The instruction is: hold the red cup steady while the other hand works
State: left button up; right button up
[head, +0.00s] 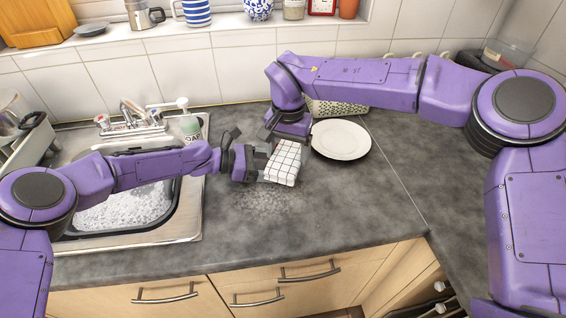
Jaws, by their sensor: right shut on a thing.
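I see no red cup on the counter or in either gripper. My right gripper (286,139) reaches down at the middle of the counter. It is shut on a white cloth with a dark grid pattern (284,163), at the cloth's upper edge. My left gripper (256,166) comes in from the left and is right beside the cloth's left side. Its fingertips are partly hidden by the cloth, so I cannot tell whether it is open or touching it.
A white plate (341,139) lies just right of the cloth. The sink (190,215) with suds (125,207), a tap (130,118) and a soap bottle (188,125) are at left. A patterned holder (335,107) stands behind the plate. The front counter is clear but speckled.

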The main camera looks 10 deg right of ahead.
jog(key=shift+s+a+f, duration=0.1)
jog(key=shift+s, duration=0.1)
jog(key=shift+w+d, duration=0.35)
jog(key=shift+w, duration=0.35)
jog(key=shift+w+d, duration=0.35)
jog(key=shift+w, duration=0.3)
jog(key=shift+w+d, duration=0.35)
jog(key=shift+w, duration=0.3)
jog(key=shift+w+d, duration=0.35)
jog(key=shift+w, duration=0.25)
jog(key=shift+s+a, duration=0.35)
jog(key=shift+s, duration=0.3)
jog(key=shift+s+a, duration=0.35)
jog(key=shift+s, duration=0.25)
